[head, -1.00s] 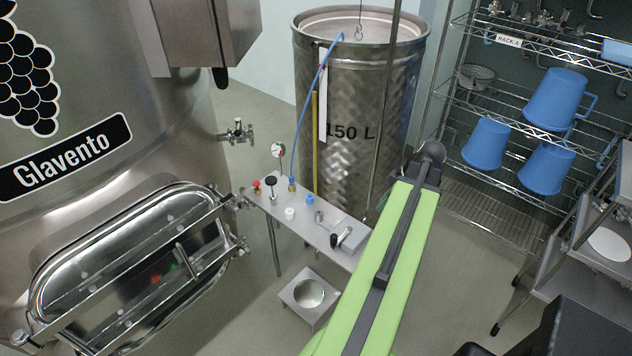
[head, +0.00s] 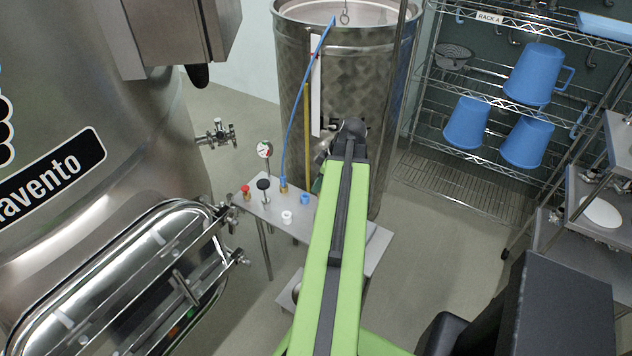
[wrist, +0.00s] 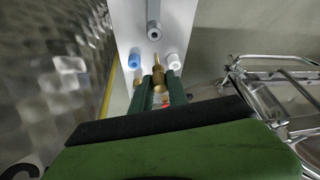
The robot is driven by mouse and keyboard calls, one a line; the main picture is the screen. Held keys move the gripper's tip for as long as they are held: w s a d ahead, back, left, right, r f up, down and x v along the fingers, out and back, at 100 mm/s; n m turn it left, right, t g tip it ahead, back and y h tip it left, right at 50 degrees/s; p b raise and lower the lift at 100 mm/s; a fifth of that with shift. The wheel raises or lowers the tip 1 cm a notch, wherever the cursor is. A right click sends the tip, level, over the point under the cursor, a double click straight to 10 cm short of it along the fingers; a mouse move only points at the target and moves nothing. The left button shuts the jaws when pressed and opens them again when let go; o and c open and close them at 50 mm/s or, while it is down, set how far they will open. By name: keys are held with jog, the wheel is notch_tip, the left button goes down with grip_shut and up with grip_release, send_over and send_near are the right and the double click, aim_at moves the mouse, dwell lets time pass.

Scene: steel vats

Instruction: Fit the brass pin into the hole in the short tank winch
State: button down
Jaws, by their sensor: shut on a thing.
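My gripper (wrist: 159,84) shows in the wrist view with its dark green fingers shut on the brass pin (wrist: 159,68), which juts out past the fingertips over the bench plate. A grey upright cylinder with a dark round opening (wrist: 153,31) stands on the plate beyond the pin, apart from it; it appears to be part of the winch, but I cannot be sure. In the head view my arm covers most of the gripper and the winch end of the bench, so the pin does not show there.
The narrow steel bench (head: 366,252) carries a blue cap (head: 305,199), white cap (head: 286,216), black knob (head: 264,184), red knob (head: 246,191) and gauge (head: 265,150). A blue hose (head: 296,115) rises beside the 150 L tank (head: 290,70). A vat (head: 120,130) stands left.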

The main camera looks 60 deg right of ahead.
jog(key=shift+a+f+b, duration=0.1)
jog(key=shift+f+b, duration=2.75)
jog(key=shift+f, duration=0.05)
jog(key=shift+f+b, duration=2.6)
jog(key=c, duration=1.2)
grip_release()
jog(key=shift+r, duration=0.1)
jog(key=p+v, duration=1.6)
jog(key=v, duration=0.1)
jog(key=shift+s, duration=0.25)
jog(key=shift+r, duration=0.1)
